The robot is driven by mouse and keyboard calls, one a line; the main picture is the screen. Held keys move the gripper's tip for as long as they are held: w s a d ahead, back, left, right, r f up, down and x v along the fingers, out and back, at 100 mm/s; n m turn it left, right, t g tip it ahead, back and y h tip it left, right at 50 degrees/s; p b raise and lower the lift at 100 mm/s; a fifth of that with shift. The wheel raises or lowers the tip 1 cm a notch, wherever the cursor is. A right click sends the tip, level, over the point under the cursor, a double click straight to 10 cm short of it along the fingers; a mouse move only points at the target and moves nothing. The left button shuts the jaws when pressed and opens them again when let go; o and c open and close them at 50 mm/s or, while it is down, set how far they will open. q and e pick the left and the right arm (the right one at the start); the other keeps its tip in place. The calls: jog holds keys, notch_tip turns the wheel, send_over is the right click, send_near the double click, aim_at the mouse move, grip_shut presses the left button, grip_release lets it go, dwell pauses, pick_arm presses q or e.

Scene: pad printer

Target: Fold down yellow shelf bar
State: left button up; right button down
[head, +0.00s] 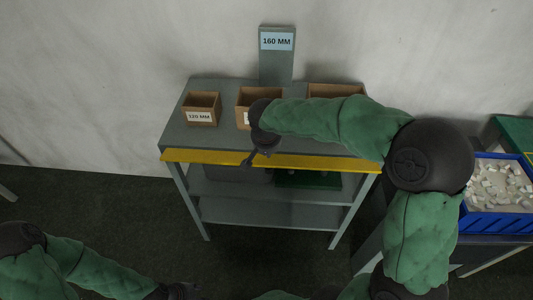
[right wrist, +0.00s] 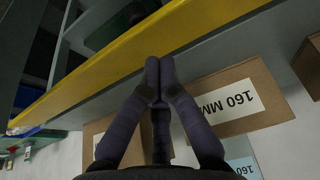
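The yellow shelf bar (head: 215,157) runs along the front edge of the grey shelf's top board. It also crosses the right wrist view diagonally (right wrist: 110,62). My right gripper (head: 248,162) reaches over the shelf from the right and is at the bar, left of its middle. In the right wrist view its fingertips (right wrist: 152,64) are together, with nothing seen between them, and overlap the bar's edge; I cannot tell whether they touch it. My left gripper (head: 180,291) is low at the bottom edge of the head view, far from the bar; its fingers are not clear.
Three cardboard boxes stand on the shelf top: the left one (head: 201,110) labelled 120 MM, a middle one (head: 247,97) and a right one (head: 336,89). A 160 MM sign (head: 277,42) rises behind. A blue bin (head: 499,222) of white pieces stands at the right. Floor ahead is clear.

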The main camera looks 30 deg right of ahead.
aim_at(267, 160)
notch_tip(267, 160, up, 4)
jog(key=shift+w+f+p, duration=0.1)
jog(key=shift+f+p, duration=0.15)
jog(key=shift+p, duration=0.55)
jog(key=s+a+p+v, duration=0.1)
jog(key=p+v, duration=0.1)
jog(key=v, duration=0.6)
jog(key=shift+s, duration=0.45)
jog(key=a+f+n+g+y, duration=0.15)
jog(key=a+f, duration=0.25)
jog(key=f, duration=0.4)
jog(key=a+f+n+y, duration=0.1)
jog(key=a+f+y, duration=0.15)
jog(key=f, duration=0.45)
jog(key=s+a+f, duration=0.3)
jog(key=s+f, duration=0.2)
jog(key=f, duration=0.3)
jog(key=s+a+f+n+g+y, duration=0.1)
jog(key=s+a+f, duration=0.1)
jog(key=s+f, duration=0.4)
jog(key=s+a+f+y, duration=0.1)
jog(key=s+a+f, duration=0.2)
jog(key=f, duration=0.9)
jog(key=shift+s+a, duration=0.3)
jog(key=shift+s, duration=0.9)
jog(key=shift+g, duration=0.25)
